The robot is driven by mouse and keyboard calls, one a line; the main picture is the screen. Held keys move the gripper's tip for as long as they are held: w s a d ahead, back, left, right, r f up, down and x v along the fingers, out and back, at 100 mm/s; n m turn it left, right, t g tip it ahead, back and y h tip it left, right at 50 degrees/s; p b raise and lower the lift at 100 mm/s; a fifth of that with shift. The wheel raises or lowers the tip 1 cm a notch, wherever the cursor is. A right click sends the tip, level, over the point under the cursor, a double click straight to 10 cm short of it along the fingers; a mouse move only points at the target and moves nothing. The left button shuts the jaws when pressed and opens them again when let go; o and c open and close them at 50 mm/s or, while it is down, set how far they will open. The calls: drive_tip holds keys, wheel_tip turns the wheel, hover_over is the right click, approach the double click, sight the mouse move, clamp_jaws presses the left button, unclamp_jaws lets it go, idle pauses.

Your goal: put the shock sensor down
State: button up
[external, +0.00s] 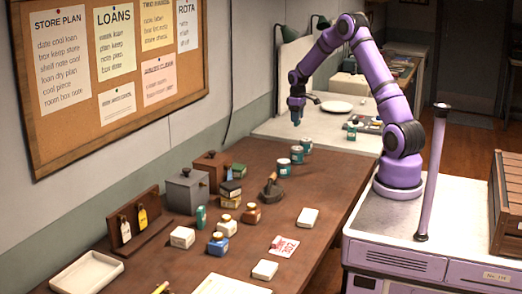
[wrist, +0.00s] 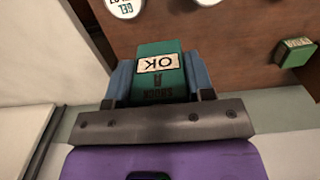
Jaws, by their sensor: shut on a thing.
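The shock sensor (wrist: 158,82) is a green box with a white OK label and dark lettering that seems to read SHOCK. It sits between the blue fingers of my gripper (external: 297,108), which is shut on it. In the external view the gripper hangs above the area where the far end of the brown table meets the white counter. The sensor is small and hard to make out there. In the wrist view it appears above the brown table top (wrist: 200,25), with a grey-green wall strip below. I cannot tell its exact height.
Several boxes, jars and a grey box (external: 187,190) crowd the middle left. The white counter (external: 290,130) behind holds a plate (external: 336,107). A green block (wrist: 295,50) lies right in the wrist view.

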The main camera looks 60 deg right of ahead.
drive_tip(key=s+d, duration=1.8)
drive_tip(key=s, duration=0.3)
hover_over(333, 138)
wheel_tip(333, 138, down, 11)
drive_tip(key=shift+w+f, duration=0.15)
drive_tip(key=shift+d+f, duration=0.1)
drive_tip(key=shift+f, duration=1.6)
drive_tip(key=shift+f, duration=0.1)
drive_tip(key=o, duration=0.9)
drive_tip(key=shift+o, duration=0.2)
